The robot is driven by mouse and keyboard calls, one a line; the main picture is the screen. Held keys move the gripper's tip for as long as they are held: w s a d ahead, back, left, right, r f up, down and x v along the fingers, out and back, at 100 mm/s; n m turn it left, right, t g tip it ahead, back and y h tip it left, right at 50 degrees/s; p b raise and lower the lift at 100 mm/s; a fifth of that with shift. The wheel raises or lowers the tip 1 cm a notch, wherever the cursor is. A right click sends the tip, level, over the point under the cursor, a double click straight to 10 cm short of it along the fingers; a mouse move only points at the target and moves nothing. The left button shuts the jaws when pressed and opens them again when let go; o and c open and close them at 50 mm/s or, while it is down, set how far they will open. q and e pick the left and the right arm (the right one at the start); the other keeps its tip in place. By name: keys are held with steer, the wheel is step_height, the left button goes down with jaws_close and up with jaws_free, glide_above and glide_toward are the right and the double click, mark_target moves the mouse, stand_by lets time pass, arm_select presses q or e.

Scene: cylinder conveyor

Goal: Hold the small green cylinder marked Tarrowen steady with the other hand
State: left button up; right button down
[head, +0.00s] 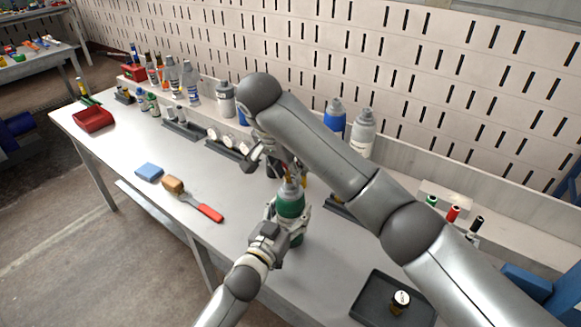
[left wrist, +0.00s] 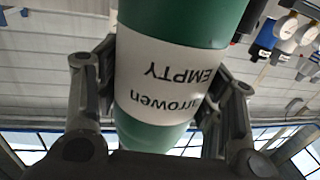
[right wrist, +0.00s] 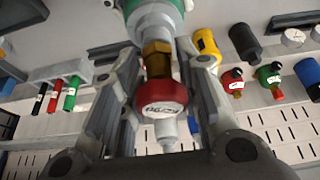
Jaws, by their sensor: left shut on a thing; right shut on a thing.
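The green cylinder (head: 291,203) stands upright near the middle of the bench, with a grey shoulder. In the left wrist view its white label (left wrist: 170,75) reads "arrowen" and "EMPTY", upside down and partly cut off. My left gripper (head: 286,222) is shut around the cylinder's body, a finger on each side. My right gripper (head: 287,173) is above the cylinder, shut on its valve. In the right wrist view the brass valve (right wrist: 157,58) with its red knob (right wrist: 162,97) sits between the fingers. My right arm hides part of the bench behind.
A dark tray (head: 365,312) with a small brass fitting (head: 401,297) lies at the front right. A red-handled brush (head: 208,211) and blue sponge (head: 149,171) lie left. Several gauges, bottles and a red bin (head: 93,119) stand further back. Bare bench lies between brush and cylinder.

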steer(key=m, duration=0.2)
steer(key=m+g+h, duration=0.1)
steer(key=m, duration=0.2)
steer(key=shift+f+g, duration=0.1)
steer(key=shift+g, duration=0.2)
steer(key=shift+m, duration=0.3)
steer(key=m+g, duration=0.1)
steer(key=m, duration=0.2)
steer(key=m+g, duration=0.1)
steer(key=m, duration=0.1)
steer(key=shift+m+h, duration=0.4)
steer(key=c, duration=1.1)
jaws_free()
steer(key=shift+c, duration=0.2)
